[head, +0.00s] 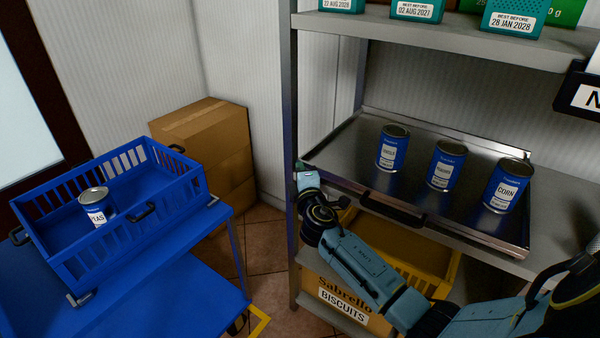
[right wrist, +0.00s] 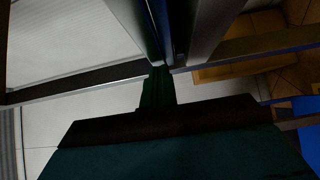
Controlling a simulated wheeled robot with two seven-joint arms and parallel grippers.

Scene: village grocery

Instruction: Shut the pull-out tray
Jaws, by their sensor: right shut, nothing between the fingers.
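The pull-out tray (head: 342,164) is a shiny metal sheet with a low rim and a dark handle (head: 393,208) on its front side. My right gripper (head: 306,180) is shut and empty at the tray's left front corner, left of the handle. In the right wrist view its dark fingers (right wrist: 157,88) point at a metal edge; contact is unclear. My left gripper is not in view.
A blue trolley (head: 160,262) with a blue basket (head: 178,172) holding one can stands at left. A cardboard box (head: 205,140) is behind. Shelf posts (head: 290,120) flank the tray's left end.

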